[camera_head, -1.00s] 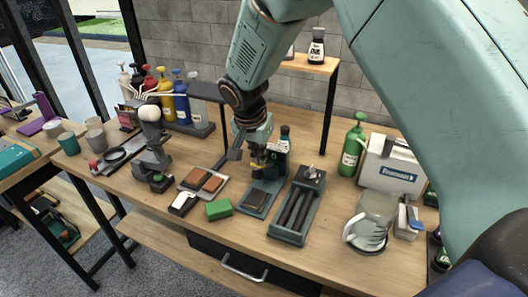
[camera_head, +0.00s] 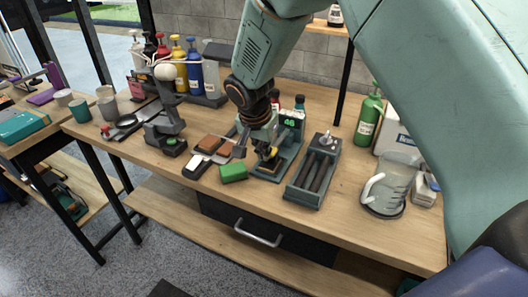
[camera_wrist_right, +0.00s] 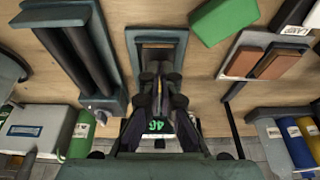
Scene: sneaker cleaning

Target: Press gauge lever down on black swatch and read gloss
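The teal gloss gauge (camera_head: 291,122) stands on the bench, its lit display showing green digits that look like 46. The display also shows in the right wrist view (camera_wrist_right: 157,126). My right gripper (camera_head: 266,154) is down at the front of the gauge, over its base (camera_head: 290,160). In the right wrist view its dark fingers (camera_wrist_right: 160,82) are close together, with nothing clearly held between them. The lever and its contact with the fingers are mostly hidden. The dark swatch (camera_wrist_right: 157,53) lies in the base beneath the fingers, partly covered. My left gripper is out of view.
A tray of dark rollers (camera_head: 315,172) stands right of the gauge. A green block (camera_head: 233,173) and brown blocks (camera_head: 209,144) lie close on its left. A glass jug (camera_head: 388,190) and green bottle (camera_head: 368,118) are further right. The front bench strip is clear.

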